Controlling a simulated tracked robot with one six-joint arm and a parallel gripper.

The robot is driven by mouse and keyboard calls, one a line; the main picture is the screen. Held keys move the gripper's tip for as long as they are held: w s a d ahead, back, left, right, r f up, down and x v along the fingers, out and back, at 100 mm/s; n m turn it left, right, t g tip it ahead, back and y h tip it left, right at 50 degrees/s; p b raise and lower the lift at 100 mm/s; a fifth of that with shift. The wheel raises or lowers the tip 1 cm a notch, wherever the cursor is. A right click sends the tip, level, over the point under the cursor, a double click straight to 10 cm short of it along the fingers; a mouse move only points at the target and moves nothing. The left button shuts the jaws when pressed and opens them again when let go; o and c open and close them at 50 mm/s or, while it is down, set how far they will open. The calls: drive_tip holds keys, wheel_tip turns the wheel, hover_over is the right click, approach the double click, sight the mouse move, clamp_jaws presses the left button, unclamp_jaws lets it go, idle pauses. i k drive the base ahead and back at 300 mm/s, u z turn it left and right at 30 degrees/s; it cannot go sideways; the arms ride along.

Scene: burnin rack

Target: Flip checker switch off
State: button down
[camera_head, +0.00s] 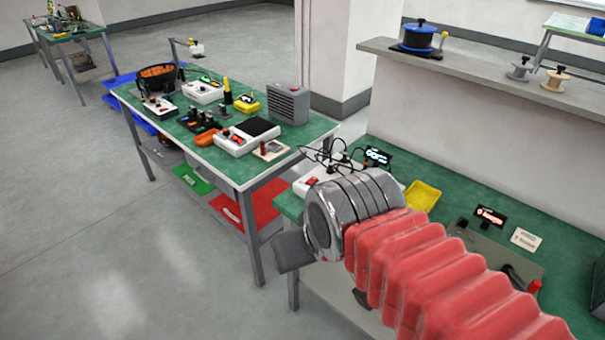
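I cannot tell for certain which device is the checker. On the near green bench (457,240), a white box with a red switch (313,181) sits at the left end, partly hidden behind my wrist. Dark cables rise beside it, and a small black unit with a lit display (378,157) stands behind. Another small dark display with orange-red marks (490,216) stands farther right on this bench. My gripper (294,252) shows only as a dark grey piece beyond my grey wrist, at the bench's left front edge. Its fingertips are not clear, and no held object shows.
A yellow tray (423,196), a white card (525,239) and a red-handled tool (533,288) are on the near bench. A second green bench (305,138) at left holds several devices and a grey vented box (288,103). Grey floor (130,240) is clear at left.

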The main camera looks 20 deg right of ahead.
sight(313, 180)
drive_tip(key=u, duration=0.2)
drive_tip(key=i, duration=1)
drive_tip(key=z, duration=0.05)
